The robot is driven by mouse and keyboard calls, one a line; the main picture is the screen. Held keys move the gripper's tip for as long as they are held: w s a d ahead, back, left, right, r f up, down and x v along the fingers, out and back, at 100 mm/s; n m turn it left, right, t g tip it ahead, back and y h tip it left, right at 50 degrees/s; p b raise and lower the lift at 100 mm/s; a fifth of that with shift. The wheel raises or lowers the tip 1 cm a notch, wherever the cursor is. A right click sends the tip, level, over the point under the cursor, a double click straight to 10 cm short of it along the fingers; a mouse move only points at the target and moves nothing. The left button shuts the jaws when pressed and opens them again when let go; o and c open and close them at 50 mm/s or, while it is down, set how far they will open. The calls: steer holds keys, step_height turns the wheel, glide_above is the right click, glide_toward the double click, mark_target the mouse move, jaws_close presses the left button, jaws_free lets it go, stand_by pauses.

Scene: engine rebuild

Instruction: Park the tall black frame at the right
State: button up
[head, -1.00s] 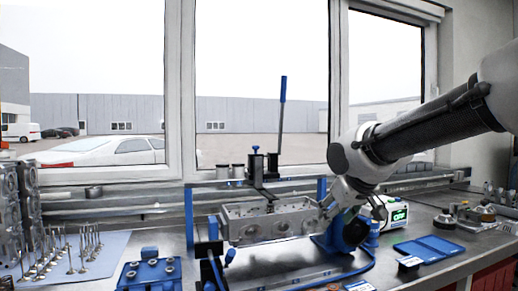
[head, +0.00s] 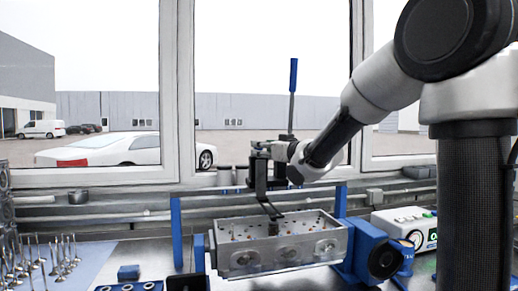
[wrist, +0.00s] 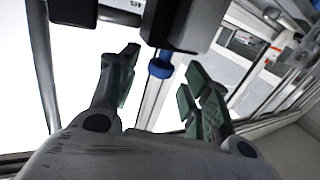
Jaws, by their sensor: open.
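The tall black frame (head: 261,181) stands upright over the grey cylinder head (head: 280,258); its foot reaches down to the head's top. A long lever with a blue grip (head: 293,75) rises behind it. My gripper (head: 270,150) is beside the frame's upper part, coming from the right. In the wrist view my gripper (wrist: 161,64) is open, its green-padded fingers apart. The frame's dark upper body (wrist: 183,22) and a blue knob (wrist: 160,66) show just beyond and between the fingertips. Whether any finger touches the frame I cannot tell.
The cylinder head sits in a blue stand (head: 365,250) with posts and a rail behind. A white device with a green display (head: 408,226) is at the right, partly behind my arm. Several valves (head: 62,260) stand at the left beside a blue block (head: 128,272).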

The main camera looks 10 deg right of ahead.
steer(key=shift+x, duration=1.7)
jaws_close()
